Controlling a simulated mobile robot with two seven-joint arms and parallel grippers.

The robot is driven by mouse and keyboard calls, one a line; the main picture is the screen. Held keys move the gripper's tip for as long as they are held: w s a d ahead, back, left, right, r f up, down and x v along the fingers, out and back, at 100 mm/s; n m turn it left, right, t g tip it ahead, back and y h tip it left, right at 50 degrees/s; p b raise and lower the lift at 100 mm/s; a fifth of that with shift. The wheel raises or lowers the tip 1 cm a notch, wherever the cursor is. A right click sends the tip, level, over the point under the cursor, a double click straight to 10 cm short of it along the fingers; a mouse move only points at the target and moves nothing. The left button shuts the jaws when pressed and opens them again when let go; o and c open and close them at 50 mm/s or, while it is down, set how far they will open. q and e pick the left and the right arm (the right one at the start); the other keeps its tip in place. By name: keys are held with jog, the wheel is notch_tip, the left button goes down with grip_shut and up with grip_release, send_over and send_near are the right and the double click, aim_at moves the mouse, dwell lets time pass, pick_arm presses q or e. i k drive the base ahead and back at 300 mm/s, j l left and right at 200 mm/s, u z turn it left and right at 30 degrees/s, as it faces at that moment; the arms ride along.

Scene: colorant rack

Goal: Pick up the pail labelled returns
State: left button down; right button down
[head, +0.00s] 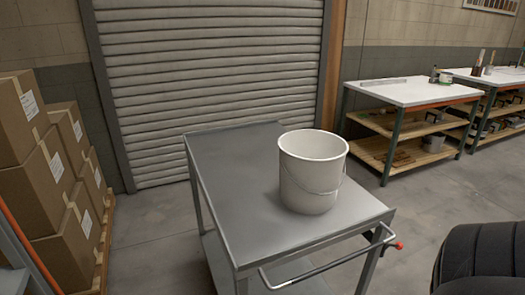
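A white pail (311,180) with a thin wire handle stands upright on the grey top of a metal cart (233,185), towards its right side. The handle hangs down against the pail's near right side. No label can be read on the side of the pail that faces me. The inside bottom of the pail is hidden. Neither of my grippers shows in the head view.
Stacked cardboard boxes (45,185) stand at the left. A closed roller shutter (210,75) is behind the cart. The cart has a push handle (330,262) at its near edge. White-topped workbenches (420,92) stand at the right, and a black seat (485,255) is at the near right.

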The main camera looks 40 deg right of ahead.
aim_at(312, 162)
jog(key=z, duration=1.65)
jog(key=l, duration=0.15)
